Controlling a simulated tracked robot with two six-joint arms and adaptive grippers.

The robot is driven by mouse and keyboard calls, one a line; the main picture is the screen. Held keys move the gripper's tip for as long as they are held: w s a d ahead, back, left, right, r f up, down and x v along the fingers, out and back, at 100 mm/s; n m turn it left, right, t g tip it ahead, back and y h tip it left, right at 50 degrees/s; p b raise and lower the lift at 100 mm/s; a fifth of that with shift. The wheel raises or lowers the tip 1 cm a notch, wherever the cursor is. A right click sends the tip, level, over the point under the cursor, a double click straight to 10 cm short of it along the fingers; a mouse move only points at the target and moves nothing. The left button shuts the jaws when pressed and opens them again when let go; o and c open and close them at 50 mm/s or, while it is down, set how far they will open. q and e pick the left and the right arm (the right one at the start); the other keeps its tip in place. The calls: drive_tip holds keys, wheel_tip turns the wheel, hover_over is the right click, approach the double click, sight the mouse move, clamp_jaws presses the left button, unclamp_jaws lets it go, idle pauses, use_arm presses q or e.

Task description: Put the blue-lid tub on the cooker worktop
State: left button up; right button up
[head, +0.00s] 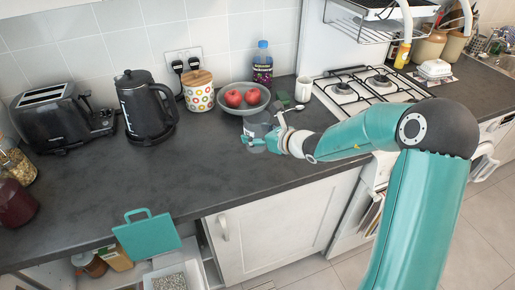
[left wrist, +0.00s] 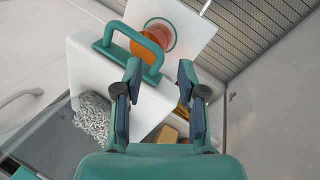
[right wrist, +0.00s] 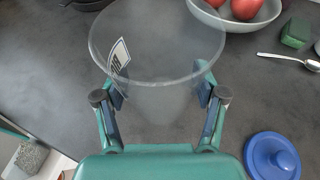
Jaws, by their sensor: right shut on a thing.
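A clear round tub (right wrist: 155,75) with a black-and-white label is in my right gripper (right wrist: 160,105), whose fingers are shut on its sides. In the head view the tub (head: 258,127) shows greyish, over the dark counter in front of the fruit bowl, with my right gripper (head: 268,142) at it. The tub's top looks open in the right wrist view. A round blue lid (right wrist: 272,157) shows apart from it at lower right; whether anything is under it cannot be told. My left gripper (left wrist: 159,80) is open and empty near a teal handle. The cooker worktop (head: 350,92) is at right.
A bowl (head: 245,108) of red apples, a spoon (right wrist: 290,60), a green block (right wrist: 296,33) and a white mug (head: 303,90) are close to the tub. A kettle (head: 146,108) and toaster (head: 62,115) stand left.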

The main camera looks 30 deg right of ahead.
sight(264, 149)
drive_tip(key=shift+f, duration=2.65)
drive_tip(key=shift+f, duration=0.1)
drive_tip(key=o, duration=1.8)
